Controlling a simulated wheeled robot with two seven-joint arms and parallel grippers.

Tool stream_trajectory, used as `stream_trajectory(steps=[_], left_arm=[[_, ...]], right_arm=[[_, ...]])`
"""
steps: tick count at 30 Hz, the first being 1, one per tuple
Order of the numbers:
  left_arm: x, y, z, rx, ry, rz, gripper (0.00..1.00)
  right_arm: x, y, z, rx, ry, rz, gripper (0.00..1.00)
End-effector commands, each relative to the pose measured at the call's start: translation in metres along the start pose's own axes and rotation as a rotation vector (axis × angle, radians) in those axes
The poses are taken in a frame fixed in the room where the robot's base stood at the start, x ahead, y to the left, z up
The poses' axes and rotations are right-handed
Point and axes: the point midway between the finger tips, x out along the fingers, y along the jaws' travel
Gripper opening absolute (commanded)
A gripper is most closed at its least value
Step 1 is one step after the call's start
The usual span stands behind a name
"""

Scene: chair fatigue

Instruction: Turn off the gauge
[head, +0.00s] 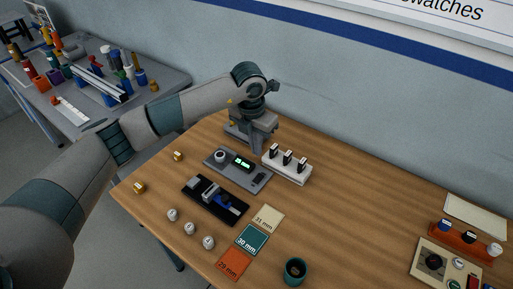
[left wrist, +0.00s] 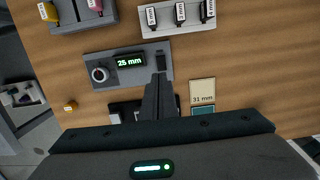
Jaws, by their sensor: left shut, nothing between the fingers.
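The gauge (head: 225,168) is a flat grey unit on the wooden table with a round knob, a lit green display and a dark switch (head: 259,179) at its right end. In the left wrist view the gauge (left wrist: 94,56) reads 25 mm, so its display (left wrist: 129,62) is on. The dark switch (left wrist: 161,62) shows just beyond my fingertips. My right gripper is not in view.
A white block (head: 287,168) with three black pieces stands right of the gauge. A black fixture (head: 205,203) with a blue part lies in front. Several cards, including a teal one (head: 252,240), and a cup (head: 295,270) lie nearer. The table's middle right is clear.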

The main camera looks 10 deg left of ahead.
Motion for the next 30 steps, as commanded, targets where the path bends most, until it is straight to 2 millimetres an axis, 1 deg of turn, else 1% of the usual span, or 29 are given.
stream_trajectory(steps=[1,5,15,21,25,30], left_arm=[[0.004,0.000,0.000,0.000,0.002,-0.001,0.00],[0.022,0.000,-0.001,-0.002,0.004,-0.001,0.00],[0.082,0.000,-0.001,-0.001,0.004,0.000,0.00],[0.110,-0.001,-0.001,-0.001,0.003,-0.001,0.00],[0.120,0.000,-0.001,-0.001,0.002,-0.001,0.00],[0.125,0.000,0.000,0.001,0.000,0.000,0.00]], right_arm=[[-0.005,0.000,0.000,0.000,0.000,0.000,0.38],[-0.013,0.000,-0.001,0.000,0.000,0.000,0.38],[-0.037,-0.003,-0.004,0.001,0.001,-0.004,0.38],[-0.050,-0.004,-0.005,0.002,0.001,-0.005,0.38],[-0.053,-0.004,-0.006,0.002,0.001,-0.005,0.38],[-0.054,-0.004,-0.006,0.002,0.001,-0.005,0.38]])
